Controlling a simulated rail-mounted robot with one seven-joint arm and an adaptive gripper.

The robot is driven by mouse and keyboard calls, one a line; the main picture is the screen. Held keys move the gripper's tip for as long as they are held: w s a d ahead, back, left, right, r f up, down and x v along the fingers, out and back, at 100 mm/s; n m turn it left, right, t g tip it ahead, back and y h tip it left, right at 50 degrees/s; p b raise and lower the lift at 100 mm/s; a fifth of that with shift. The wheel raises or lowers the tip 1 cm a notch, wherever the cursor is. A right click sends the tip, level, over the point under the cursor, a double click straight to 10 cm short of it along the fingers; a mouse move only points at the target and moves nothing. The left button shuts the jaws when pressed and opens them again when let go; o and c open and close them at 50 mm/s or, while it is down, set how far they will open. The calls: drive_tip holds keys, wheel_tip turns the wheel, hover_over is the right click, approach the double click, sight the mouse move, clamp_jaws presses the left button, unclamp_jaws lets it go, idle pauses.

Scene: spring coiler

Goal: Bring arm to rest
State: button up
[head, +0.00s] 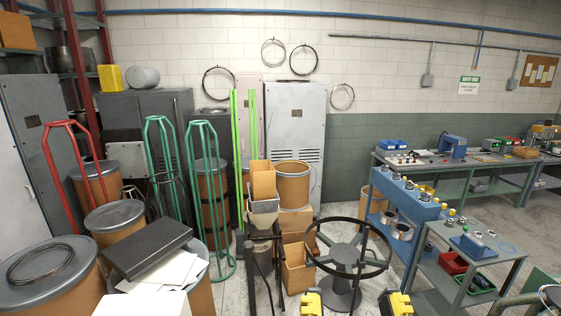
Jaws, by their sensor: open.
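I see no part that I can make out as my arm or my gripper in the head view. Two yellow and black blocks, a left one (311,303) and a right one (397,303), show at the bottom edge, cut off by the frame. I cannot tell what they belong to.
A black ring stand (343,290) stands front centre. A blue parts rack (405,207) and workbench (452,170) stand right. Drums, such as one with a coil on its lid (85,297), and green frames (222,232) crowd the left. Some bare floor shows at right.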

wheel_tip(320, 180, up, 4)
drive_tip(key=shift+f+p, duration=0.25)
drive_tip(key=shift+p, duration=0.35)
